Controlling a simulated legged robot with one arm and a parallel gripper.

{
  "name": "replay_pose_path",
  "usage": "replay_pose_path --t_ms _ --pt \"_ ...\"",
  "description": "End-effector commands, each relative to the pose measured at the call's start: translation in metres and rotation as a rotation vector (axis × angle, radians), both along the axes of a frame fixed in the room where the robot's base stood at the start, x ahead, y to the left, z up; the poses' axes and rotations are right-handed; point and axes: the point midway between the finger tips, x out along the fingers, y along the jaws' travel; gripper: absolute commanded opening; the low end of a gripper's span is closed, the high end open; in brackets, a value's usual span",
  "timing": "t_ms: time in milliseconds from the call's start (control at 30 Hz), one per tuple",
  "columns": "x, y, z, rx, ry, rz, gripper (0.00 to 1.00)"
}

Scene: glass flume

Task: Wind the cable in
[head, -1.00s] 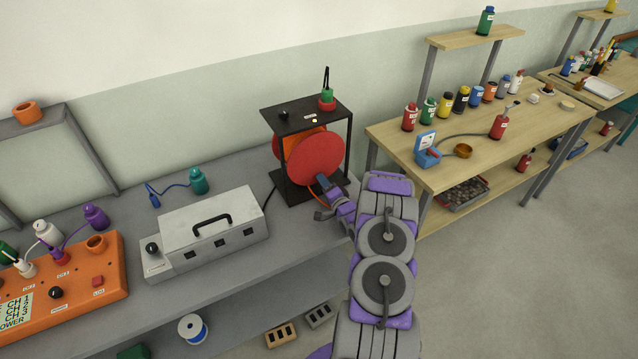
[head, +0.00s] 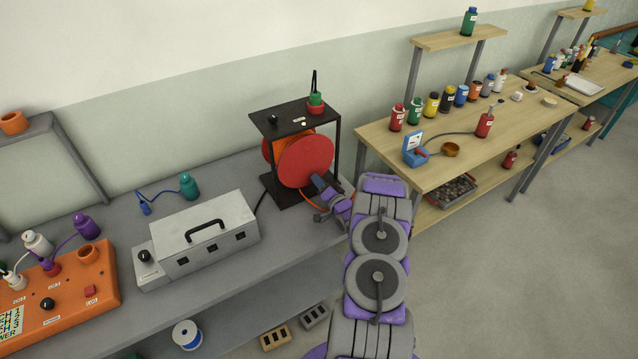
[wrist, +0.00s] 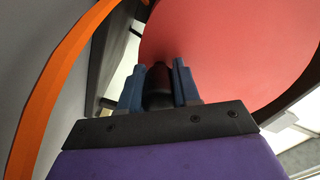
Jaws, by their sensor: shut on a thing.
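The cable reel (head: 306,160) is a red disc with an orange cable wound behind it, set in a black open frame (head: 338,140) on the grey bench. It also fills the upper right of the wrist view (wrist: 235,50). My gripper (head: 318,182) is at the lower right of the reel's face. In the wrist view my gripper (wrist: 158,85) has its two blue-grey fingers shut on a dark crank handle (wrist: 157,95) in front of the red disc. The orange cable (wrist: 65,75) runs along the left of the wrist view, and a short stretch shows below the reel (head: 312,200).
A grey metal box (head: 205,235) with a handle stands left of the reel on the bench (head: 300,245). An orange panel (head: 75,285) with plugs is further left. A wooden table (head: 475,165) with several bottles stands to the right.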

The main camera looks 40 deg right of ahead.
Motion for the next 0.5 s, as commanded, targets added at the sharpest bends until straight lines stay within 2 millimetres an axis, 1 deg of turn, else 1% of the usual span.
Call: replay_pose_path --t_ms 33,67,100,333,500 --pt "-0.0038 -0.0023 -0.0052 0.008 0.009 -0.010 0.00" --pt "-0.0039 -0.0023 -0.0051 0.008 0.008 -0.010 0.00" --pt "-0.0041 -0.0025 -0.0050 0.008 0.008 -0.010 0.35" --pt "-0.0031 -0.0018 -0.0024 0.006 0.004 -0.007 0.57" --pt "-0.0024 0.0004 -0.0005 0.002 0.002 -0.005 0.57"
